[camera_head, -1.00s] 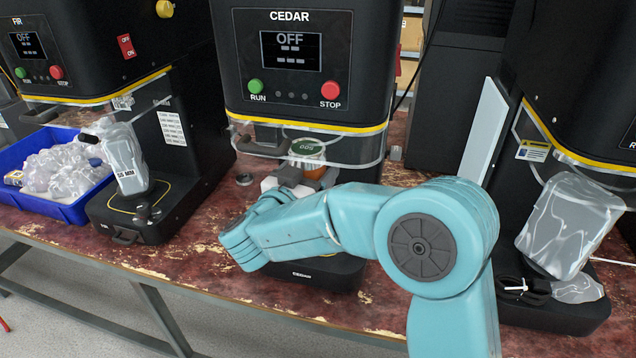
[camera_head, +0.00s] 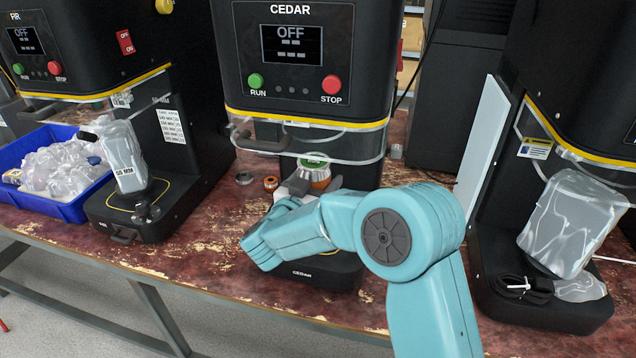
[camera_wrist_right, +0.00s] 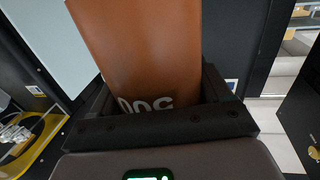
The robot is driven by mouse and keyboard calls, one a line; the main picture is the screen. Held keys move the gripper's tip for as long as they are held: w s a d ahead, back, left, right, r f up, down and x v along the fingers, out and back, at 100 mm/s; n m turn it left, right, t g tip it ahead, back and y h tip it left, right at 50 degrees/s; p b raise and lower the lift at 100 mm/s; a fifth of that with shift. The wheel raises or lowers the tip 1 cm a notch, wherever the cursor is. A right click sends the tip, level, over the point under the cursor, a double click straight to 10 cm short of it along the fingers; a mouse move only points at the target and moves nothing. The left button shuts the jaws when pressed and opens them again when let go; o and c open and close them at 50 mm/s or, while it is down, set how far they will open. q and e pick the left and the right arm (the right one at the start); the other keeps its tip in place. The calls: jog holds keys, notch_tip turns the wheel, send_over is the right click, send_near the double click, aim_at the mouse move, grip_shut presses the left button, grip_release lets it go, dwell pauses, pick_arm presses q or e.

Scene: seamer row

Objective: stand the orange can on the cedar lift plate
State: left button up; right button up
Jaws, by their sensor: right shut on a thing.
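My right arm hides most of the Cedar base. I cannot make out the lift plate, or whether the can touches anything below. My left gripper is not in view.
The Fir machine and a blue bin (camera_head: 70,210) stand left. A machine with a bagged part (camera_head: 570,225) stands right.

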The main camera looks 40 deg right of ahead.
jog(key=shift+w+d+f, duration=0.1)
jog(key=shift+d+f, duration=0.05)
jog(key=shift+f, duration=0.1)
jog(key=o, duration=1.4)
jog(key=shift+o, duration=0.2)
jog(key=shift+a, duration=0.2)
jog(key=v, duration=1.1)
jog(key=shift+s+a, duration=0.25)
jog(key=shift+s, duration=0.05)
